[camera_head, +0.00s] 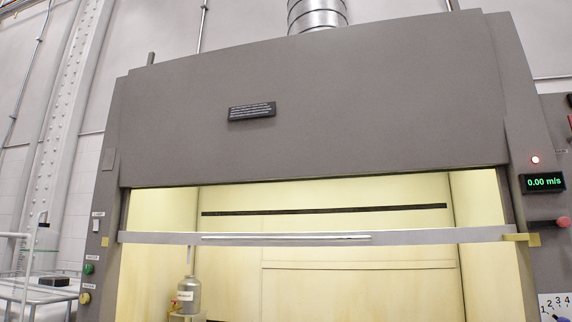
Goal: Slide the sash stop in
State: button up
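A grey fume hood (305,110) fills the middle of the head view. Its sash shows as a light grey horizontal bar (430,236) with a bright handle strip (286,237), across the opening and slightly tilted in the picture. A small yellow block (533,240) sits at the bar's right end against the right post; it looks like the sash stop. A smaller yellow piece (105,242) is at the left end on the left post. I cannot tell how far either piece reaches under or past the bar. My gripper is not in view.
A grey bottle (189,294) stands inside the lit hood. A metal cart (35,290) stands at the left.

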aim_at(562, 222)
jog(key=z, duration=1.25)
